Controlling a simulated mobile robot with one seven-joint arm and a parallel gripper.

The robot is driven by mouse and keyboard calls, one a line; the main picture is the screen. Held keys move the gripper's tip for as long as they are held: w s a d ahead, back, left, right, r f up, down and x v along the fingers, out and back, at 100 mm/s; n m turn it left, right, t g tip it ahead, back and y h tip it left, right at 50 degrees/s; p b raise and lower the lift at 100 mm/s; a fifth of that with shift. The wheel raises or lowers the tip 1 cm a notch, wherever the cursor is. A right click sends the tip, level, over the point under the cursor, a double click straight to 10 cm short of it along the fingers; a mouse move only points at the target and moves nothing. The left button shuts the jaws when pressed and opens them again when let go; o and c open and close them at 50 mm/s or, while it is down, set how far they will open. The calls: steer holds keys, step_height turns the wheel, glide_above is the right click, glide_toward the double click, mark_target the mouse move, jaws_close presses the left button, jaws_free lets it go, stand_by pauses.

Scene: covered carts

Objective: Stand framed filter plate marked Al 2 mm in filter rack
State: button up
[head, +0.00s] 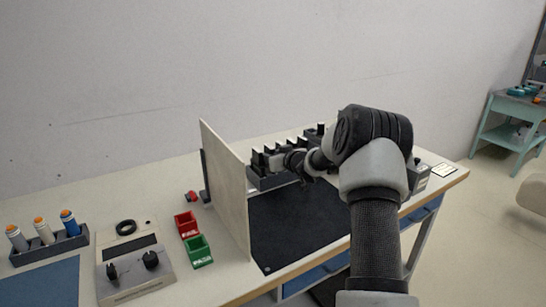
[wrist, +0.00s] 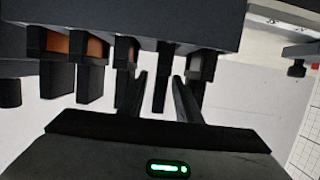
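The filter rack (head: 268,183) is a dark block at the back of the black mat, with several upright dark plates or posts in a row. In the wrist view the rack (wrist: 130,18) appears upside down across the top, with copper-coloured and grey faces between dark uprights. My gripper (wrist: 160,85) is open at the rack, its two fingers apart. A narrow dark upright (wrist: 162,78) shows between the fingers, with a gap on each side. No marking is readable, so I cannot tell which plate is Al 2 mm.
A tall pale panel (head: 226,190) stands left of the black mat (head: 290,228). Red (head: 186,224) and green (head: 198,251) bins, a knobbed control box (head: 135,272) and a holder with bottles (head: 48,250) are left of it. The mat's visible part is clear.

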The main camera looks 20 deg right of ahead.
steer(key=v, duration=1.2)
steer(key=shift+r, duration=0.2)
